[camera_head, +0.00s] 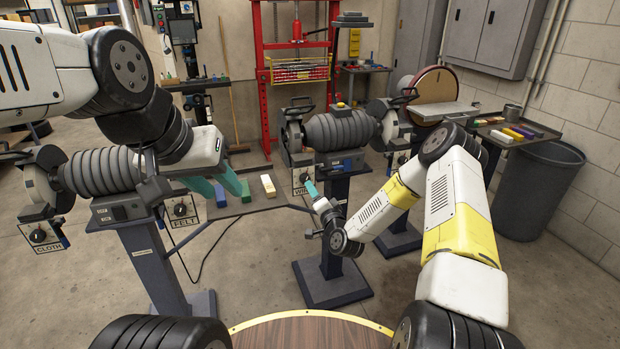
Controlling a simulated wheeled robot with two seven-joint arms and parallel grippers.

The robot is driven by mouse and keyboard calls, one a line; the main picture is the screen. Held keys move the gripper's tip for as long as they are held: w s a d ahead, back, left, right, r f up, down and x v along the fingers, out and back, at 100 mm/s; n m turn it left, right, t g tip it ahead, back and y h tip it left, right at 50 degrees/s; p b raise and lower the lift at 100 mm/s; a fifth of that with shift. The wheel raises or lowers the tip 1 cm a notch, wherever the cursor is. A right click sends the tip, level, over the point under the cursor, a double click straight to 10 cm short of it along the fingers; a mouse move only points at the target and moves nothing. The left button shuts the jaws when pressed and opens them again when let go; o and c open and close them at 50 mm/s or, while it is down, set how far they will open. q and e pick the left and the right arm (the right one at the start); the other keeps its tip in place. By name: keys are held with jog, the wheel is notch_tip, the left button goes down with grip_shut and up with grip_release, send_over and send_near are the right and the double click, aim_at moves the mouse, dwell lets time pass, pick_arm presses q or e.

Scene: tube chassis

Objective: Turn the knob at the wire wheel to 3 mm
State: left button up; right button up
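The wire wheel's control plate (299,188) hangs on the front of the right-hand grinder (340,130). Its label is partly covered and only its first letters show. A small dark knob (304,177) sits on the plate; its setting is too small to read. My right gripper (311,187) reaches up to this plate, with a teal finger over its right side, at or very near the knob. I cannot tell whether it touches or grips it. My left gripper (217,186) is open and empty, its two teal fingers apart, to the left of that grinder.
The left grinder (98,172) has knobs labelled FELT (180,210) and CLOTH (39,236). A narrow shelf with coloured bars (268,186) lies between the grinders. A grey bin (537,190) stands at right.

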aim_at(305, 179)
jog(key=x, duration=0.7)
jog(key=shift+w, duration=0.3)
jog(key=shift+a+f, duration=0.1)
grip_shut()
